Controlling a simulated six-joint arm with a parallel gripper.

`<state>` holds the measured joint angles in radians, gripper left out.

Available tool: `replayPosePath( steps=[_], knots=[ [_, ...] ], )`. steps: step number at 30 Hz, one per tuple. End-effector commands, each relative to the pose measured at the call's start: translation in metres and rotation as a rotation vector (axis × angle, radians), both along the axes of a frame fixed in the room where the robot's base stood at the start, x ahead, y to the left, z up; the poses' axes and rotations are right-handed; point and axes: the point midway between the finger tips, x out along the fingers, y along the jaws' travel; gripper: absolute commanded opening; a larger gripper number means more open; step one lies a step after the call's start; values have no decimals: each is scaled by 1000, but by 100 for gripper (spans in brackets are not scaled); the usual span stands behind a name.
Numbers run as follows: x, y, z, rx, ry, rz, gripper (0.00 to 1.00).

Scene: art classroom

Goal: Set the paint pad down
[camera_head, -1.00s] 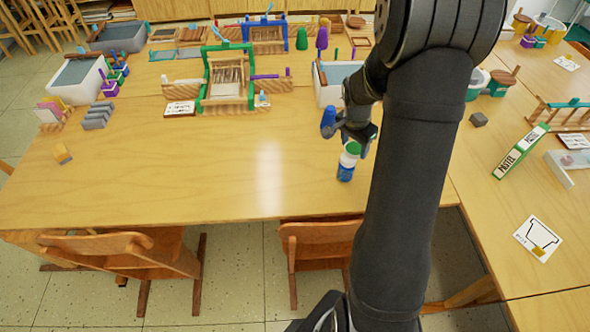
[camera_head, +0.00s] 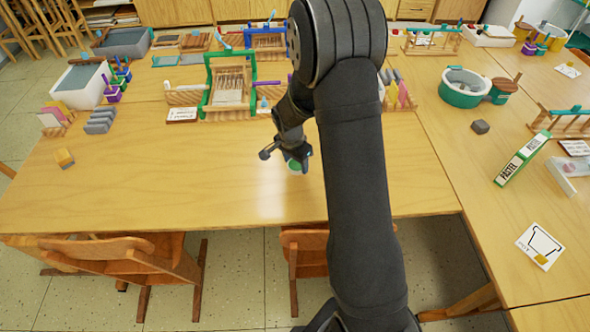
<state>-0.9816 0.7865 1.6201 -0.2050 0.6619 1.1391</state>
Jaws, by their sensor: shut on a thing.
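My gripper (camera_head: 294,159) is over the middle of the front table (camera_head: 180,190), left of my arm. It is shut on a small green round piece, which I take to be the paint pad (camera_head: 295,167). Only part of the pad shows below the jaws. I cannot tell whether the pad touches the tabletop or hangs just above it.
The table left of my gripper is clear. Behind stand a green-framed loom (camera_head: 228,82) and a small sign card (camera_head: 182,115). Grey blocks (camera_head: 100,120) and a yellow-and-grey block (camera_head: 64,157) lie at left. My arm hides the table to the right.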

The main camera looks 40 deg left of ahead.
Motion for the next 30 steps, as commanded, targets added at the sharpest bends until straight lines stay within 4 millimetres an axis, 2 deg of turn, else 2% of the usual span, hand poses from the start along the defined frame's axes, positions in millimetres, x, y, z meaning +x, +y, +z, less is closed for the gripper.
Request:
replayPosePath(
  steps=[5,12,23,24,27,30],
  knots=[
    [-1,3,-10,-1,0,1,30],
    [-1,3,-41,0,0,0,30],
    [-1,3,-45,0,0,0,30],
    [-1,3,-45,0,0,0,61],
    [-1,3,-44,0,0,0,77],
    [-1,3,-44,0,0,0,77]
  ],
)
